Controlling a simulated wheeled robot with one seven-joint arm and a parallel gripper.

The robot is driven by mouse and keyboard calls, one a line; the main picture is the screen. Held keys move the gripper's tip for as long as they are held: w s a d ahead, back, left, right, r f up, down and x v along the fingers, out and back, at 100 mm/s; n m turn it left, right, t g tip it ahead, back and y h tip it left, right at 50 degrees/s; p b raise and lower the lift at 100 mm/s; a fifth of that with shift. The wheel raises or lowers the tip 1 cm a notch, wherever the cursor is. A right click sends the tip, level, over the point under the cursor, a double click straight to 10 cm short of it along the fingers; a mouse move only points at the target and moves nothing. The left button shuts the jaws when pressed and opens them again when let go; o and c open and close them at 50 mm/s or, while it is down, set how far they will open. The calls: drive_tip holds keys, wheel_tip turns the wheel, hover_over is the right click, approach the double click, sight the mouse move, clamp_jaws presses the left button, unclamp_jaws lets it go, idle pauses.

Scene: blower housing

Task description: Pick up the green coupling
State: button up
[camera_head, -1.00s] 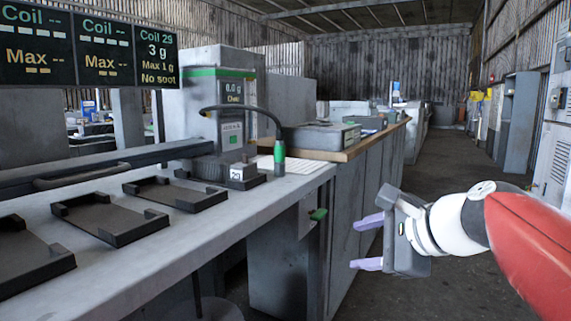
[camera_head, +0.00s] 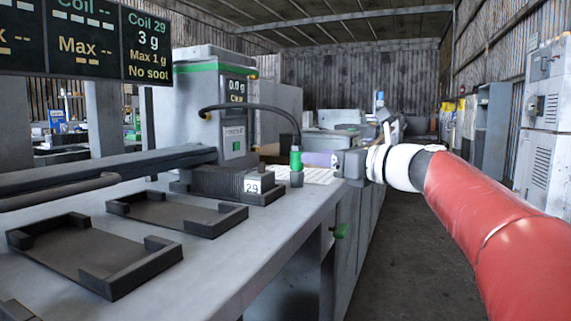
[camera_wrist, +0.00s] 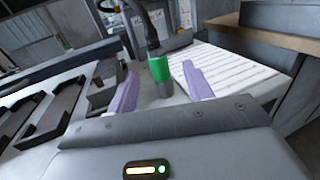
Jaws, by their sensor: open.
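The green coupling (camera_head: 296,160) is at the end of a black hose, upright over the bench with a grey lower part. In the wrist view the green coupling (camera_wrist: 159,70) lies between and a little beyond the tips of two pale purple fingers. My gripper (camera_wrist: 158,78) is open, with one finger on each side of the coupling and no contact that I can make out. In the head view my gripper (camera_head: 312,160) reaches in from the right, its fingers just right of the coupling.
A dark block labelled 29 (camera_head: 228,183) sits left of the coupling. A lined paper sheet (camera_wrist: 232,72) lies on the bench (camera_head: 225,265) behind it. Black trays (camera_head: 95,252) stand along the bench. A grey machine with a green stripe (camera_head: 215,100) stands behind.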

sight(297, 149)
drive_tip(key=x, duration=0.7)
drive_tip(key=shift+s+a, duration=0.1)
drive_tip(key=shift+s, duration=0.1)
drive_tip(key=shift+c, duration=0.4)
clamp_jaws()
drive_tip(key=shift+r, duration=0.1)
wheel_tip(297, 149, up, 20)
drive_tip(key=p, duration=1)
drive_tip(key=shift+p, duration=0.4)
